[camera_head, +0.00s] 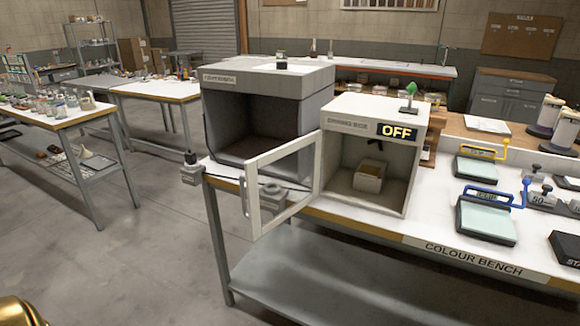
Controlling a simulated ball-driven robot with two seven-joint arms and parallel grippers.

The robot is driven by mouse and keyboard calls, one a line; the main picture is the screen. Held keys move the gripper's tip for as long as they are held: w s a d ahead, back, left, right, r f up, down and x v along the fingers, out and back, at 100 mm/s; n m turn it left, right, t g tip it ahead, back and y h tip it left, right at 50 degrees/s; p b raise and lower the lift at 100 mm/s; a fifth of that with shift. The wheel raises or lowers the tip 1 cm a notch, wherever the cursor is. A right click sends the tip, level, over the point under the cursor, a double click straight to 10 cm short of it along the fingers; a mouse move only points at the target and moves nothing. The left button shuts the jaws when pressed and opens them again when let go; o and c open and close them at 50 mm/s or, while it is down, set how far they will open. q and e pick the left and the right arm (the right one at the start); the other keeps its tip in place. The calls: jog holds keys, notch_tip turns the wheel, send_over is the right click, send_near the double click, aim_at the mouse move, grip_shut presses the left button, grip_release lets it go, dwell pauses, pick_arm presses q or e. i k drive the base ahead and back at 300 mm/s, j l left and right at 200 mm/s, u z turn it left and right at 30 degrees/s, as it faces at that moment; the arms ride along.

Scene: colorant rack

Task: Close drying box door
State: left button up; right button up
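The drying box (377,119) is a white cabinet on the colour bench, with a display reading OFF (397,133). Its door (283,179), a clear pane in a white frame, stands open, swung out to the left past the bench's front edge. A vertical handle (244,196) is on the door's free edge. A small open-topped box (368,179) sits inside the drying box. Neither of my grippers can be made out. A gold rounded part shows at the bottom left corner; I cannot tell what it is.
A larger grey booth (267,84) stands on the bench left of the drying box. A small dark-topped device (191,168) is at the bench's left corner. Pads with yellow (477,167) and blue (486,218) handles lie to the right. The floor (165,240) in front left is clear.

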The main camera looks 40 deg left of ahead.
aim_at(251, 167)
jog(key=i+j+z, duration=0.25)
jog(key=j, duration=0.7)
jog(key=i+j+z, duration=0.25)
jog(key=j, duration=0.75)
jog(key=j+z, duration=0.25)
jog(key=j, duration=0.75)
jog(key=k, duration=0.05)
